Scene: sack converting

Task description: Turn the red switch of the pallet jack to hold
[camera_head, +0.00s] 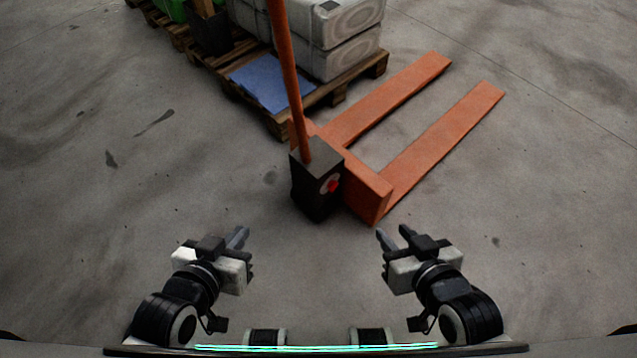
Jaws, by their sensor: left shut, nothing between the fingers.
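An orange pallet jack (372,190) stands ahead of me, its two forks pointing away to the upper right. Its dark grey housing (310,190) carries the tall orange handle (287,75). My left gripper (241,232) is shut and empty, to the left of and nearer than the housing. My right gripper (392,232) is open and empty, to the right of and nearer than the switch. Both are apart from the jack.
Wooden pallets (283,127) stand behind the jack, bearing wrapped pale bales (340,50) and a blue sheet (268,85). A dark container and something green stand at the upper left. The concrete floor (130,200) around my grippers is clear.

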